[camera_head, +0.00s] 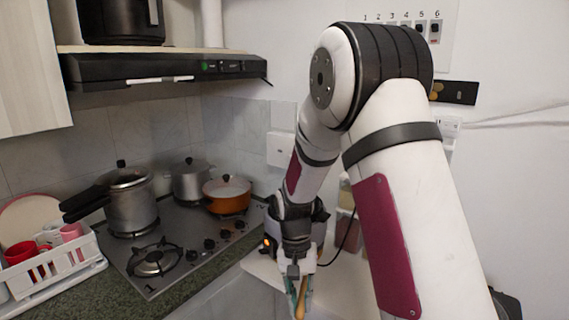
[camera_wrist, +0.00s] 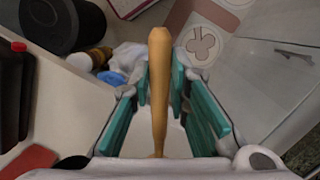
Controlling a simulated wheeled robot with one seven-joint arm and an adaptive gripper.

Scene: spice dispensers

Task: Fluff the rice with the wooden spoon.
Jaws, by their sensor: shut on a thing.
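My gripper (camera_head: 298,292) points down at the lower middle of the head view. It is shut on the wooden spoon (camera_head: 301,300), of which a short tan length shows there. In the wrist view the teal fingers of my gripper (camera_wrist: 163,88) stand on both sides of the spoon's smooth wooden length (camera_wrist: 159,60). Which end of the spoon this is, I cannot tell. A rounded appliance with an orange light (camera_head: 268,243), perhaps a rice cooker, is partly hidden behind my wrist. I cannot make out any rice.
The hob (camera_head: 185,250) at left carries a pressure cooker (camera_head: 131,203), a lidded silver pot (camera_head: 192,182) and an orange pot (camera_head: 228,196). A white dish rack (camera_head: 60,268) holds cups. The wrist view shows a black cylinder (camera_wrist: 62,25) at upper left.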

